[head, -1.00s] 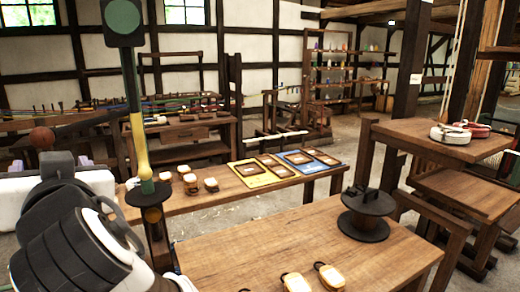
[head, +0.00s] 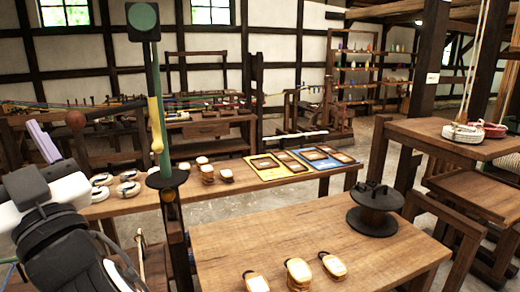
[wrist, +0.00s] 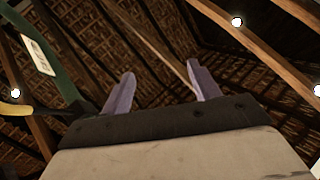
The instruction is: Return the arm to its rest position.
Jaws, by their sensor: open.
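My gripper (wrist: 162,90) is open in the wrist view, its two purple fingers apart with nothing between them. Behind the fingers are the roof beams and thatch, so it points upward. In the head view my arm is at the lower left, and a purple finger (head: 42,142) shows at its raised end. The rest of the gripper is hard to make out there. The fingers appear clear of the benches.
The near table (head: 300,235) carries a dark spool (head: 374,210) and several tan tags. A longer bench (head: 220,190) behind holds blocks and coloured boards.

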